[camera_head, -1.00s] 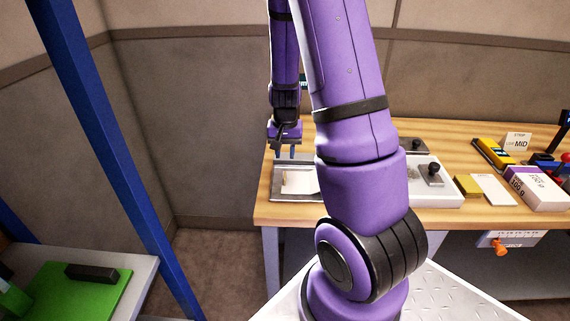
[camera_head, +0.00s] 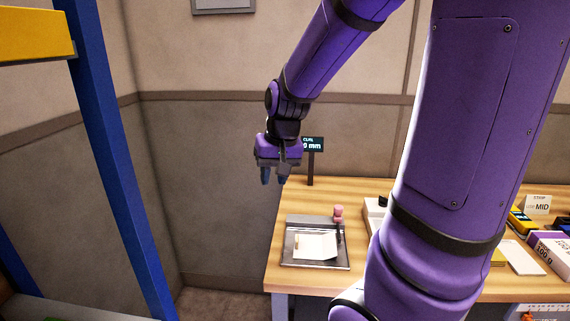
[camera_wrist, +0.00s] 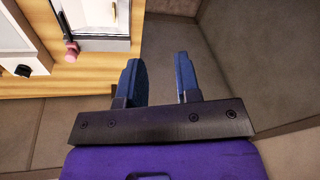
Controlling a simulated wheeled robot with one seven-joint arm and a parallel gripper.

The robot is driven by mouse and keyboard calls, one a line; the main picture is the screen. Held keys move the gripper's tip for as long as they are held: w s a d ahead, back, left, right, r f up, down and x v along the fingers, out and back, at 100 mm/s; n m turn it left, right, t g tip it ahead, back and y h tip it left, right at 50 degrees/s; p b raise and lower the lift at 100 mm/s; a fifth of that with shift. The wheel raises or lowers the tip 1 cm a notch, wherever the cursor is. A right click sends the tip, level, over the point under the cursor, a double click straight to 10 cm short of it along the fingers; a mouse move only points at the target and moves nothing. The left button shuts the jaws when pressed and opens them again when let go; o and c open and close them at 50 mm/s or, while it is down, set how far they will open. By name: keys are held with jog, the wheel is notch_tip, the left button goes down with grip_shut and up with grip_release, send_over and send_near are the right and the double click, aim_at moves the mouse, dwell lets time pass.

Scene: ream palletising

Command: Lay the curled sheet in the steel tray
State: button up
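The curled sheet (camera_head: 315,245) is white and lies in the steel tray (camera_head: 290,262) at the left end of the wooden bench. In the wrist view the sheet (camera_wrist: 98,12) and the tray (camera_wrist: 102,44) are cut off by the top edge. My gripper (camera_head: 273,176) hangs above and behind the tray, to its left, well clear of the sheet. In the wrist view its two blue fingers (camera_wrist: 160,80) are apart with nothing between them, so it is open and empty.
A pink knob (camera_head: 338,212) stands at the tray's back right corner. A small display on a post (camera_head: 311,145) rises close behind my gripper. A blue upright (camera_head: 115,160) is at the left. The floor gap left of the bench is free.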

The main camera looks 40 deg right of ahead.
jog(key=s+a+r+n+t, duration=0.1)
jog(key=s+a+r+n, duration=0.1)
jog(key=s+a+r, duration=0.3)
jog(key=s+a+r+n+t, duration=0.1)
jog(key=s+a+r+n, duration=0.2)
jog(key=s, duration=0.6)
notch_tip(320, 180, up, 3)
jog(key=shift+s+a+f+t+h, duration=0.2)
jog(key=shift+a+t+h, duration=0.15)
jog(key=shift+a, duration=0.5)
jog(key=shift+d, duration=0.15)
